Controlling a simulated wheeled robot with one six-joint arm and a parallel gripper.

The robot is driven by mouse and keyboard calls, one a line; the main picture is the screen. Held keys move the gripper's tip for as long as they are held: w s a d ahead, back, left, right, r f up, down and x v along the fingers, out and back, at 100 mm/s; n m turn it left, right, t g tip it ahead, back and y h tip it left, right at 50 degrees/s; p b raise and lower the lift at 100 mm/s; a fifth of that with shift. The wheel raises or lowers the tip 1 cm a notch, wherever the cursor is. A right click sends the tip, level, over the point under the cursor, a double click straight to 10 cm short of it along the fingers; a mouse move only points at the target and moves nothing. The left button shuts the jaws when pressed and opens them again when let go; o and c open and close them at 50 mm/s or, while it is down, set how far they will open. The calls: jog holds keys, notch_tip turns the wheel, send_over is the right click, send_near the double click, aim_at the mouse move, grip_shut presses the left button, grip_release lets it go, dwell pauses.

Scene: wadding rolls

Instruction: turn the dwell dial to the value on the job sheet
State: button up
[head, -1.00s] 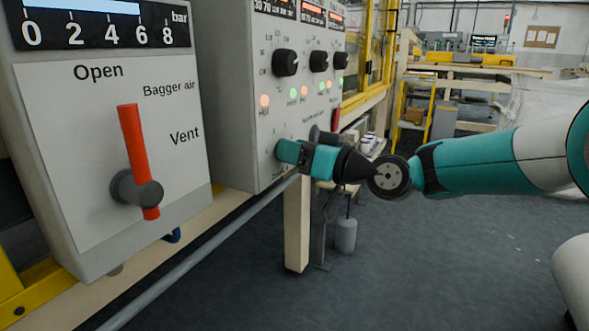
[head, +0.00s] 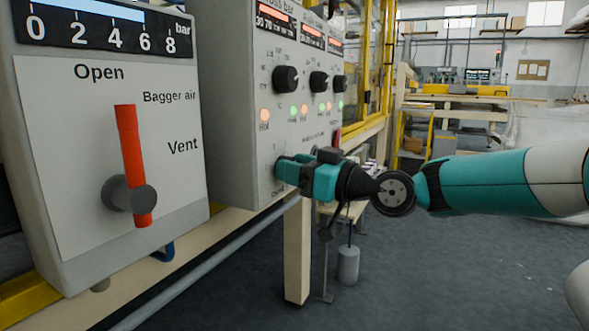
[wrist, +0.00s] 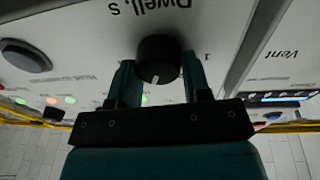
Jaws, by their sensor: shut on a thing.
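The dwell dial (wrist: 158,58) is a round black knob with a short white mark, which points down in the wrist view. The label "Dwell, s" shows upside down near it, with a "1" to its right. My gripper (wrist: 158,74) has a teal finger on each side of the dial and is shut on it. In the head view my gripper (head: 284,169) is against the lower front of the grey control box (head: 232,120), and it hides the dial there. I cannot make out a job sheet in either view.
Three black knobs (head: 286,78) and several small lights sit above my gripper on the same box. A "Bagger air" panel (head: 70,170) with a red lever (head: 130,150) stands at the left. A grey pipe (head: 215,250) runs below. Open floor lies at the lower right.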

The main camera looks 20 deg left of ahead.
jog(key=o, duration=0.9)
jog(key=shift+w+d, duration=0.1)
jog(key=s+d+f+p, duration=0.1)
jog(key=s+d+p, duration=0.1)
jog(key=d, duration=1.5)
jog(key=shift+s+f, duration=0.3)
jog(key=shift+s, duration=0.15)
